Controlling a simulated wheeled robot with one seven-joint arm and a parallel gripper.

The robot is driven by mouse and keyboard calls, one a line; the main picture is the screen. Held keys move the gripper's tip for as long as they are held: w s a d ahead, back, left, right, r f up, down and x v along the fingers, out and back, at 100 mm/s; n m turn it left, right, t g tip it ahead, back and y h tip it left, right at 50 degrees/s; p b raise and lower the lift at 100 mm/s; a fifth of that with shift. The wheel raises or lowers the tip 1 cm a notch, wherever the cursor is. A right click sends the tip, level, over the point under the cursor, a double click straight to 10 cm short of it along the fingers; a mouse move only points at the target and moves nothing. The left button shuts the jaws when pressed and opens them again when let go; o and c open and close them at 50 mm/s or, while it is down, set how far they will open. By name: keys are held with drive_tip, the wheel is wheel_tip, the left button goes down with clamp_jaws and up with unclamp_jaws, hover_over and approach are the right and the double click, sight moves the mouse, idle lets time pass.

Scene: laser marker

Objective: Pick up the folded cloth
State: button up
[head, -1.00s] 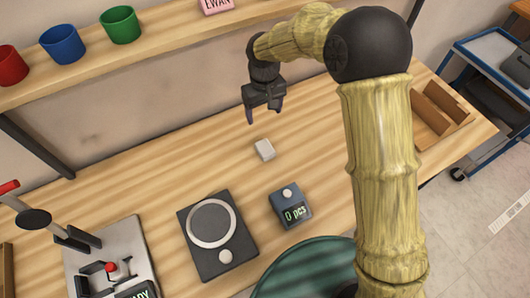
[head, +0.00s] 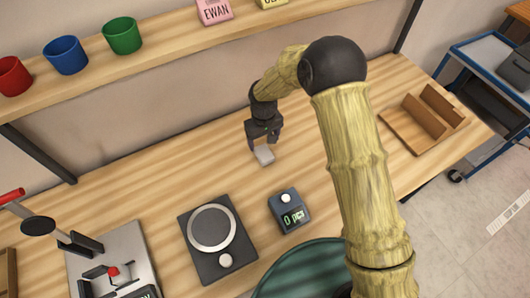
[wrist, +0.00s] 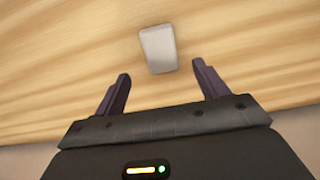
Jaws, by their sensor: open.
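The folded cloth (head: 264,156) is a small pale grey-white block lying on the wooden workbench, near the middle. It also shows in the wrist view (wrist: 158,48), lying flat on the wood beyond the fingertips and roughly centred between them. My gripper (head: 264,143) is just above and behind the cloth in the head view. In the wrist view my gripper (wrist: 161,82) has its two dark fingers spread apart with nothing between them. I cannot tell the exact height of the fingertips above the bench.
A round-plated scale (head: 212,228) and a counter reading "0 pcs" (head: 290,211) stand in front of the cloth. A wooden holder (head: 424,121) is at right. A shelf with red, blue and green cups (head: 122,36) runs behind. The bench around the cloth is clear.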

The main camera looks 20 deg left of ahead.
sight(264, 153)
drive_tip(key=shift+f, duration=0.45)
drive_tip(key=shift+s+a+f, duration=0.1)
drive_tip(key=shift+s, duration=0.05)
drive_tip(key=shift+d+f+p, duration=0.2)
drive_tip(key=shift+f+p, duration=0.15)
drive_tip(key=shift+f, duration=0.15)
wheel_tip(264, 153, down, 4)
drive_tip(key=shift+f+p, duration=0.1)
drive_tip(key=shift+p, duration=0.5)
drive_tip(key=c, duration=1.1)
